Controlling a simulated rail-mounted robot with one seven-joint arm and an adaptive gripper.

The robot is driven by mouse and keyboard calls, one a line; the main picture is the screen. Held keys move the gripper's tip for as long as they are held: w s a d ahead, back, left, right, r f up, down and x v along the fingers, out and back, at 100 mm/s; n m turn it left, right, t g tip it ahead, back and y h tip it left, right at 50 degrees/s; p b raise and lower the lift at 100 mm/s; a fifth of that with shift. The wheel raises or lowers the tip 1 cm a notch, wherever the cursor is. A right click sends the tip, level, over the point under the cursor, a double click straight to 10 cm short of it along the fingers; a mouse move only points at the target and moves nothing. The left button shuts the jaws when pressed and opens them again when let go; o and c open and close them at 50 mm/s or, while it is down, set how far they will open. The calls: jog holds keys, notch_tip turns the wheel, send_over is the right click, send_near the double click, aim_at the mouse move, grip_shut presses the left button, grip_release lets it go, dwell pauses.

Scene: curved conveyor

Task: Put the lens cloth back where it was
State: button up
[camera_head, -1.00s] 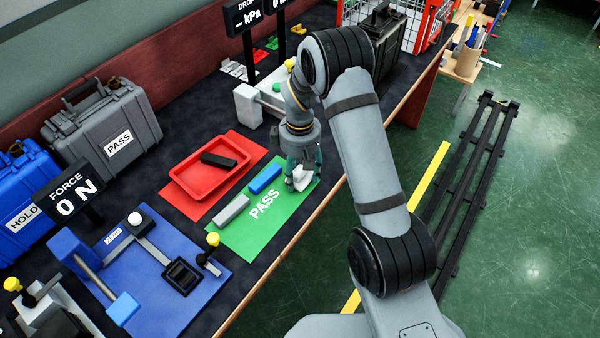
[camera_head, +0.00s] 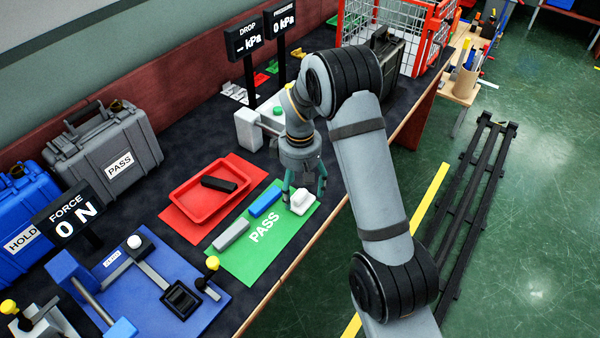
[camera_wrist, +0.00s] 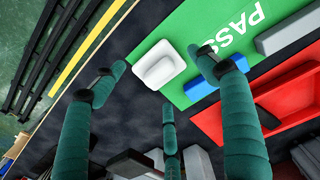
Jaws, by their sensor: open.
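A small white item with a raised lump on top, probably the lens cloth (camera_head: 302,202), lies on the right end of the green PASS mat (camera_head: 225,262). In the wrist view the white item (camera_wrist: 160,70) sits at the mat's edge, between and beyond my fingers. My gripper (camera_head: 304,190) is just above and behind it, pointing down. Its teal fingers are spread open and hold nothing. The wrist view shows three fingers of my gripper (camera_wrist: 162,78), apart from the white item.
A blue block (camera_head: 265,204) and a grey block (camera_head: 231,235) lie on the green mat. A red tray (camera_head: 190,212) with a black block (camera_head: 219,184) is beside it. A blue fixture board (camera_head: 150,300) is at left, and a white-bodied fixture (camera_head: 249,130) stands behind my gripper.

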aim_at(300, 194)
notch_tip(300, 194, up, 8)
jog(key=shift+r+p, duration=0.2)
jog(key=shift+p, duration=0.1)
jog(key=shift+o, duration=0.9)
